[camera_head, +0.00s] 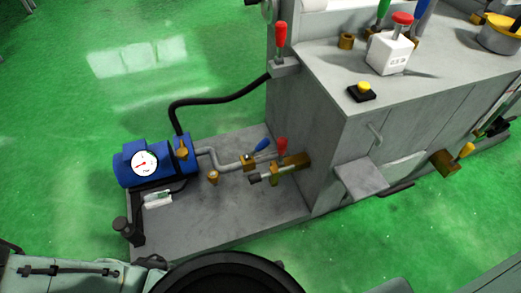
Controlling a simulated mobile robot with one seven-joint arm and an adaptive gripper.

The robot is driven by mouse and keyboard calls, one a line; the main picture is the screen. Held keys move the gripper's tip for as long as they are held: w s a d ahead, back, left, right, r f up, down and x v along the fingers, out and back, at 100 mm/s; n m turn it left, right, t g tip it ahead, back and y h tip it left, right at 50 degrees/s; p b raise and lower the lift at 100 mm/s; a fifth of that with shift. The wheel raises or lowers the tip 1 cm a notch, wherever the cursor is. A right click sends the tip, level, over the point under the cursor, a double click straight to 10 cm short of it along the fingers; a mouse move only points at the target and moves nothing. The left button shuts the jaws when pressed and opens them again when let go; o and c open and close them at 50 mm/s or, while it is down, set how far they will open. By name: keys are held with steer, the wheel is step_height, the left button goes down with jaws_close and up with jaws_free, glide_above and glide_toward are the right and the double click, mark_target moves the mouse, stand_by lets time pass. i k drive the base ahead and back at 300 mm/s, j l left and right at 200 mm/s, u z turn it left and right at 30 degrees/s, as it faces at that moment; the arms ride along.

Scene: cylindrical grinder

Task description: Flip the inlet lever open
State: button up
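On the pipe from the blue pump (150,163) to the machine, a valve with a blue lever (262,145) sits on the left. A red-handled lever (281,146) stands nearly upright just right of it, beside a brass fitting (297,161) at the machine's wall. No label shows which of these is the inlet lever, and I cannot tell whether either valve is open. Smaller brass fittings sit close below the levers. I cannot make out my gripper; only parts of my own body show along the bottom edge.
The pump with its white gauge (145,163) stands on a grey base plate (235,210). A black hose (215,100) arches from pump to machine. Another red lever (280,38) is higher on the machine (310,140). A dark post (124,226) stands near the plate's left corner. Green floor is clear left.

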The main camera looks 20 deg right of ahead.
mark_target(264, 143)
steer(key=k+l+u, duration=0.2)
steer(key=l, duration=0.35)
steer(key=k+l+u, duration=0.1)
steer(key=l+u, duration=0.15)
steer(key=l, duration=0.25)
steer(key=k+l+u, duration=0.2)
steer(key=l, duration=0.25)
steer(key=k+l+u, duration=0.25)
steer(key=l, duration=0.2)
steer(key=k+l+u, duration=0.2)
steer(key=k+l, duration=0.15)
